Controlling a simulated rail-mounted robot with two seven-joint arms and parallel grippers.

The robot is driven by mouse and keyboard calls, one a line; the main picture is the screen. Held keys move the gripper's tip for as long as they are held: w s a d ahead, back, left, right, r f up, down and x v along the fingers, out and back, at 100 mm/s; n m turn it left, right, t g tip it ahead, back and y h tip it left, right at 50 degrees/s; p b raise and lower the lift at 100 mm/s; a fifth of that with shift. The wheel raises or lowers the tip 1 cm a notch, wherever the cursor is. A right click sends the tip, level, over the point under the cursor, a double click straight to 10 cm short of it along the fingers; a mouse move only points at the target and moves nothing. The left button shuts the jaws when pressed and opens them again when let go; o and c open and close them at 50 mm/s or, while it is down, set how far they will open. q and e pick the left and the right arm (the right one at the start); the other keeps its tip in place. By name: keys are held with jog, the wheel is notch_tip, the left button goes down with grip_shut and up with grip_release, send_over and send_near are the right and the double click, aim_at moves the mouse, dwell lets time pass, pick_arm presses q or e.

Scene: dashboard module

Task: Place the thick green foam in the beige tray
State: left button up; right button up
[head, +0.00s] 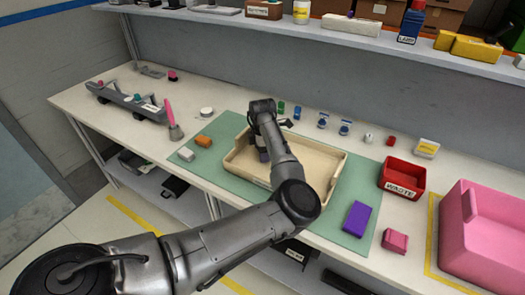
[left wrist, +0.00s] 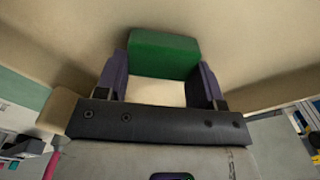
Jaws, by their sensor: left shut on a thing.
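The thick green foam (left wrist: 164,55) is a green block between the two dark fingers of my left gripper (left wrist: 162,74) in the left wrist view. The gripper is shut on it. In the head view my left gripper (head: 263,155) points down inside the beige tray (head: 320,187), near its left part. The foam is hidden behind my gripper and arm there. The tray's beige surface lies close beyond the foam in the wrist view; I cannot tell whether the foam touches it. My right gripper is not in view.
The tray stands on a green mat (head: 343,222). A red waste bin (head: 402,178) and a pink bin (head: 485,235) stand farther right.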

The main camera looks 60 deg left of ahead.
pick_arm(q)
jog(key=shift+f, duration=0.1)
jog(key=o, duration=0.9)
notch_tip(320, 180, up, 12)
jog(key=p, duration=0.3)
jog(key=shift+p, duration=0.3)
